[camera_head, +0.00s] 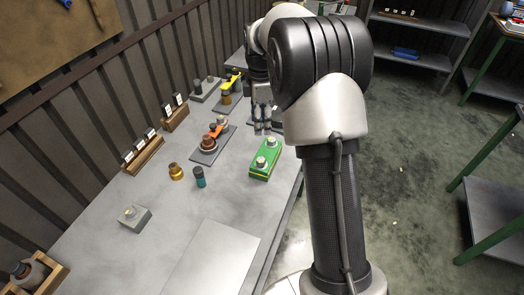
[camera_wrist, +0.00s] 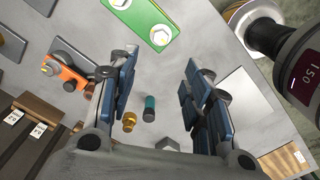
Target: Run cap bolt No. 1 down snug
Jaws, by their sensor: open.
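My gripper (camera_head: 264,124) is open and empty above the table, behind the green block. The green block (camera_head: 261,171) carries two pale hex-headed bolts; the nearer is bolt (camera_head: 260,162). An orange part (camera_head: 217,130) lies across a round copper-coloured piece on a dark plate; the orange part (camera_wrist: 62,70) is left of the fingers. No bolt number is readable.
A brass piece (camera_head: 176,172) and a teal cylinder (camera_head: 199,177) stand on the table. A grey block with a bolt (camera_head: 133,217) is nearer. Labelled wooden racks (camera_head: 143,155) line the wall. A flat pale sheet (camera_head: 212,260) lies at the front. Table around the green block is mostly clear.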

